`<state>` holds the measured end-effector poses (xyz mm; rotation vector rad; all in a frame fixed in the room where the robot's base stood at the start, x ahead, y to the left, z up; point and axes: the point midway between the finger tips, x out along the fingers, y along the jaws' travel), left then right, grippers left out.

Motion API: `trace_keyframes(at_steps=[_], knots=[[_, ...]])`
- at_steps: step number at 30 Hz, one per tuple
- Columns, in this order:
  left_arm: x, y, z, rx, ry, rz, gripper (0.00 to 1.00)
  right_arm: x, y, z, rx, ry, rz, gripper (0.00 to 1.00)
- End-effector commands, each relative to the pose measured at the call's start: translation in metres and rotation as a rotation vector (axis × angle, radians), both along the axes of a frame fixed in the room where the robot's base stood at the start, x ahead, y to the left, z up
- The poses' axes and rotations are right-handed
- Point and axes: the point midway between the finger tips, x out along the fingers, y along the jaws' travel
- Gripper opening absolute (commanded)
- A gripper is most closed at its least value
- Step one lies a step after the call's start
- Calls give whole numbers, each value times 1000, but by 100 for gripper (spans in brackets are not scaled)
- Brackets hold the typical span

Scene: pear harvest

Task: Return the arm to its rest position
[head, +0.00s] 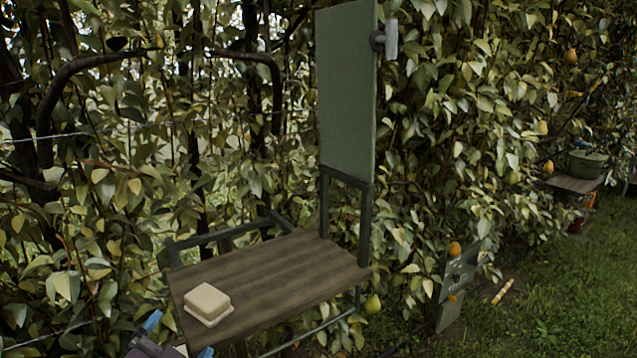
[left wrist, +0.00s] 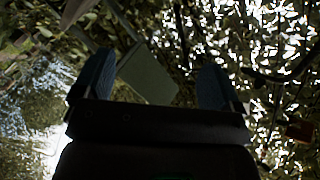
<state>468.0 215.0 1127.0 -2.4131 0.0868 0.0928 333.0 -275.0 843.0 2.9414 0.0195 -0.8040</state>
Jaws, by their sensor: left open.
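My left gripper (head: 179,337) shows at the bottom left of the head view, its two blue fingertips apart with nothing seen between them. It is below and left of a cream block-shaped object (head: 208,300) that sits on the slatted wooden table (head: 275,265). In the left wrist view the same gripper (left wrist: 154,80) has its fingers wide apart, and a flat green panel (left wrist: 148,76) shows beyond the gap. Most of the left arm is out of the head view. My right gripper is in neither view.
A tall green panel (head: 345,95) stands upright at the table's back right. Dense leafy hedge fills the back. A yellow-green pear (head: 372,304) is near the table's right side. A lettered board (head: 460,272) and a striped stick (head: 503,291) are on the right, with open grass (head: 560,300) beyond.

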Motion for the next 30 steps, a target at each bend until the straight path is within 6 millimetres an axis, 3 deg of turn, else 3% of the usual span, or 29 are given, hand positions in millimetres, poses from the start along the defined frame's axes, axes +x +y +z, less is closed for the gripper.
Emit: trace_keyframes(at_steps=[1,3,6,9,15,26,30], knots=[[-14,13,-26,-60,114,58,90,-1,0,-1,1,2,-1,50],[-36,27,-59,-138,269,134,90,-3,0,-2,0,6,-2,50],[-70,43,-98,-236,468,234,90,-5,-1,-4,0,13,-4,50],[-100,51,-124,-305,615,309,90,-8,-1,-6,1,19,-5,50],[-148,59,-156,-398,822,414,90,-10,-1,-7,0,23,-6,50],[-216,62,-185,-506,1080,545,90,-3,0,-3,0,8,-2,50],[-210,62,-199,-513,1055,533,90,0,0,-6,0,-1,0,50]])
